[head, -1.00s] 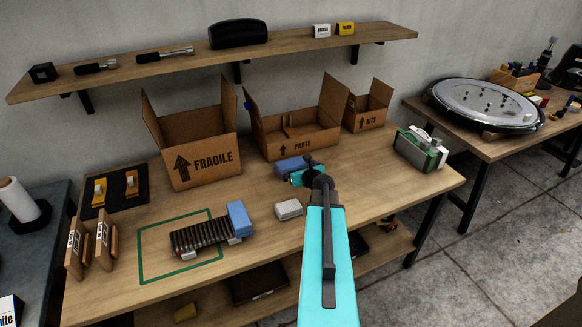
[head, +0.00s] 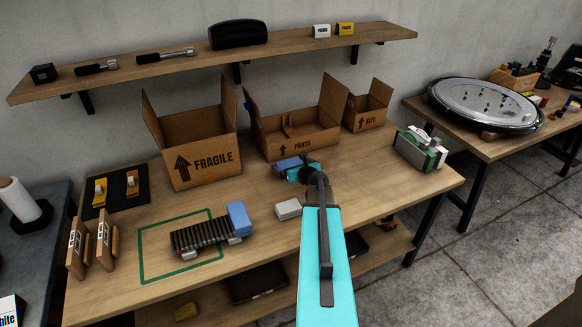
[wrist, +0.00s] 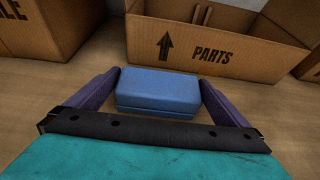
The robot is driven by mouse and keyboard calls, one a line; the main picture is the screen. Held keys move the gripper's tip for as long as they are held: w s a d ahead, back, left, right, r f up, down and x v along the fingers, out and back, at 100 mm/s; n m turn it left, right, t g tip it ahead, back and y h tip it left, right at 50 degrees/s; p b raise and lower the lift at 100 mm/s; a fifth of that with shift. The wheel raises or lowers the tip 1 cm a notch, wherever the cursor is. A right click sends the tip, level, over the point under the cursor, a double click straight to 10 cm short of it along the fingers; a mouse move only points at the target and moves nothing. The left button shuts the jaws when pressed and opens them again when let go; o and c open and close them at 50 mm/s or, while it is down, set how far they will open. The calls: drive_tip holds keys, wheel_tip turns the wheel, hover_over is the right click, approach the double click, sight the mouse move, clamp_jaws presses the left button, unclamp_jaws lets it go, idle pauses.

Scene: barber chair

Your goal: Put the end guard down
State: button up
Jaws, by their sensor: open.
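The end guard, a plain blue block (wrist: 158,91), rests on the wooden table in front of the PARTS box in the wrist view. My gripper (wrist: 159,78) is open, with one purple finger on each side of the block. Small gaps show between the fingers and the block's sides. In the head view, my gripper (head: 290,165) is low over the table before that box, and my own wrist partly hides the spot. A similar blue block (head: 240,218) stands at the right end of a row of dark plates (head: 200,236).
The PARTS box (head: 303,146) stands just behind the gripper, with the FRAGILE box (head: 212,162) to the left and the KITS box (head: 370,120) to the right. A small white block (head: 288,209) lies nearer the front.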

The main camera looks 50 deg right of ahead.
sight(287, 161)
drive_tip(key=shift+p+x, duration=0.45)
drive_tip(key=shift+x, duration=1.6)
drive_tip(key=shift+r, duration=0.1)
drive_tip(key=shift+c, duration=0.4)
drive_tip(key=c, duration=0.7)
drive_tip(key=shift+r, duration=0.15)
drive_tip(key=shift+r, duration=4.9)
